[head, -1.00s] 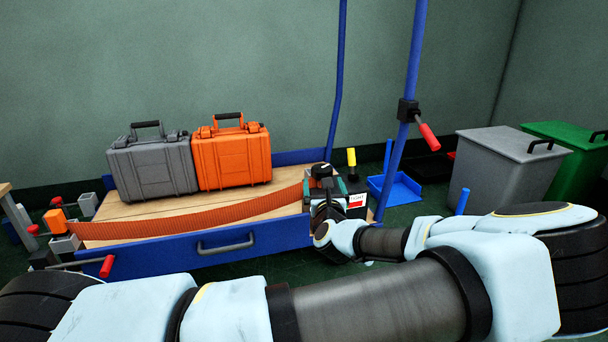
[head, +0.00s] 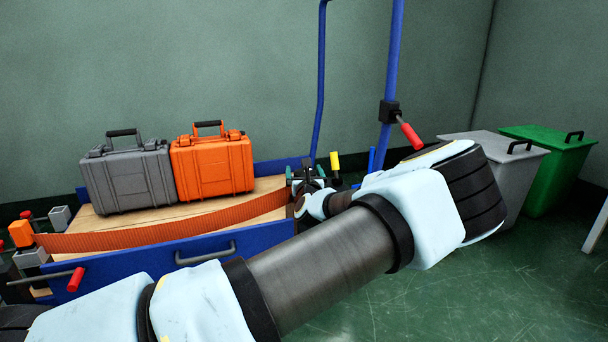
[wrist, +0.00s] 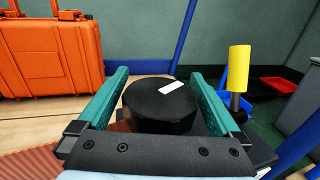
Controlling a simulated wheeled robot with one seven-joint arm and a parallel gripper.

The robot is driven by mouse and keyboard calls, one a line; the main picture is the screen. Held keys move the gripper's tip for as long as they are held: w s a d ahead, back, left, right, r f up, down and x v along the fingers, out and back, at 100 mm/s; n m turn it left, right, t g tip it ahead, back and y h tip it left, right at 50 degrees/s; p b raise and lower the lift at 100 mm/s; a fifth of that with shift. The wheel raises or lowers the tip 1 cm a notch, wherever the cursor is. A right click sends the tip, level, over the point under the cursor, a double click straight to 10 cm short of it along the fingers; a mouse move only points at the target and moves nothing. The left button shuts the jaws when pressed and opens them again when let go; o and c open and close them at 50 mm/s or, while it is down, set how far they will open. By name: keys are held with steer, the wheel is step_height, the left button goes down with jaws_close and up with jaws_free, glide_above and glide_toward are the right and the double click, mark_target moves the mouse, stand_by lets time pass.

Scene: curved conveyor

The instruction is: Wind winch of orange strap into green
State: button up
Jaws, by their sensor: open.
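The winch's round black knob (wrist: 160,105) has a white mark on top, pointing up and to the right in the wrist view. My gripper (wrist: 159,80) is open, with one teal finger on each side of the knob. I cannot tell whether the fingers touch it. In the head view my gripper (head: 308,178) is at the winch and hides most of it. No green zone shows at the winch; my gripper may hide it.
A grey case (head: 128,178) and an orange case (head: 212,165) stand on the blue-sided cart (head: 160,265). A yellow-topped handle (wrist: 240,68) stands right of the winch. A blue post (head: 390,75) with a red-handled lever is close by. Grey and green bins are farther right.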

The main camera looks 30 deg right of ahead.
mark_target(314, 173)
steer(key=shift+c, duration=0.2)
steer(key=c, duration=1.2)
steer(key=shift+r+m+h+p, duration=0.1)
steer(key=shift+m+h+p, duration=0.25)
steer(key=shift+p, duration=0.3)
